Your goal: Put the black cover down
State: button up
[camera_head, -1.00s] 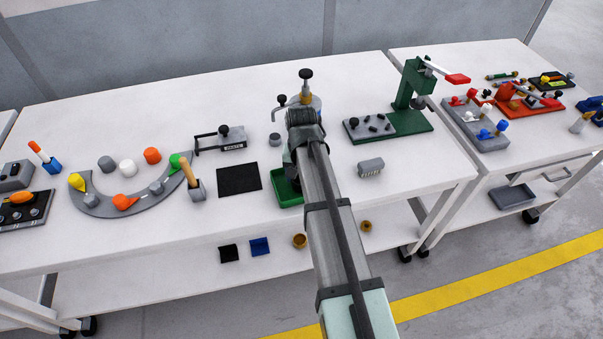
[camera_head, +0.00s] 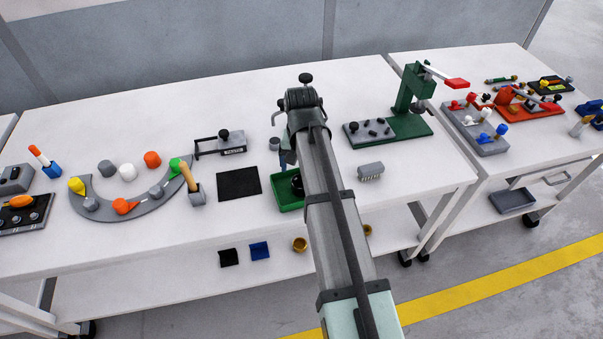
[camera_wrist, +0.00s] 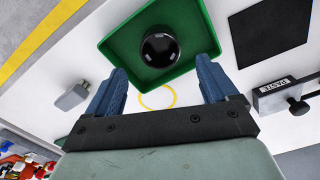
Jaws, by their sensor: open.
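The black cover (camera_wrist: 160,50), a shiny round dome, rests in the green tray (camera_wrist: 112,48) in the wrist view. In the head view the cover (camera_head: 297,184) shows partly at the edge of my arm, inside the tray (camera_head: 287,205). My gripper (camera_wrist: 160,67) is open, with its two blue fingers apart and nothing between them. The cover lies beyond the fingertips, apart from them. In the head view my gripper (camera_head: 284,158) is mostly hidden by my own arm, above the table behind the tray.
A black square mat (camera_head: 239,183) lies left of the tray. A grey block (camera_head: 370,171) sits to its right, and a green press (camera_head: 410,115) stands farther back right. A yellow ring (camera_wrist: 157,97) is on the white table. A black-knobbed post (camera_head: 306,80) shows behind my arm.

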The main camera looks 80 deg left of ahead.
jog(key=shift+r, duration=3)
jog(key=shift+w, duration=0.1)
